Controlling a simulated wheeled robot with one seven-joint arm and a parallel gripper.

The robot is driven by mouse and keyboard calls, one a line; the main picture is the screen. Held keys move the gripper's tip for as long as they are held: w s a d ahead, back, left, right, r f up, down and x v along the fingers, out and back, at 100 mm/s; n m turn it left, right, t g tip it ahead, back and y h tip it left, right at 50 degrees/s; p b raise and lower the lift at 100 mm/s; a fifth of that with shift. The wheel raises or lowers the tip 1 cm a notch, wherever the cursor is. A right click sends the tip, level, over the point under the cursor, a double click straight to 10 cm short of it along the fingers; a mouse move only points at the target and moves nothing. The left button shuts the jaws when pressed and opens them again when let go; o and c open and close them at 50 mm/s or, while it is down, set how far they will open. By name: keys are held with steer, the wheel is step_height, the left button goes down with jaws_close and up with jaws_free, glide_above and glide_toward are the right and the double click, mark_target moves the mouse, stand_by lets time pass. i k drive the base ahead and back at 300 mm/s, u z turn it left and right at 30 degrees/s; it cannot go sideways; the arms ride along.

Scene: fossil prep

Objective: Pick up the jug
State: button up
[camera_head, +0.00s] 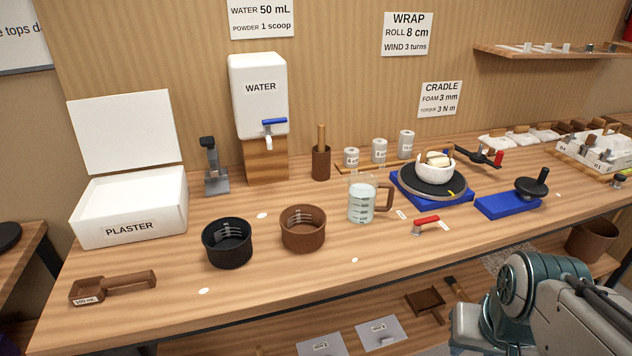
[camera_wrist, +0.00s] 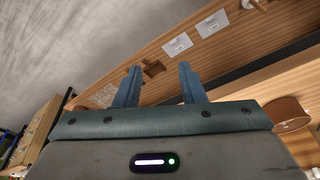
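The jug (camera_head: 362,202) is a clear measuring jug with dark markings and a brown handle on its right side. It stands upright on the wooden workbench (camera_head: 300,268), near the middle, and looks to hold some pale liquid or be tinted. My gripper shows in the wrist view (camera_wrist: 160,84) with its two blue-grey fingers apart and nothing between them. In the head view my arm is at the lower right, in front of the bench and well away from the jug. The jug is not in the wrist view.
A brown bowl (camera_head: 303,230) and a black bowl (camera_head: 227,243) stand left of the jug. A small red-handled clamp (camera_head: 427,221) and a blue turntable base (camera_head: 470,195) lie to its right. A water dispenser (camera_head: 259,95) stands behind. The bench front before the jug is mostly clear.

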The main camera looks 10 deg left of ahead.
mark_target(361, 196)
steer(key=u, duration=0.85)
steer(key=i, duration=0.85)
steer(key=u, duration=0.65)
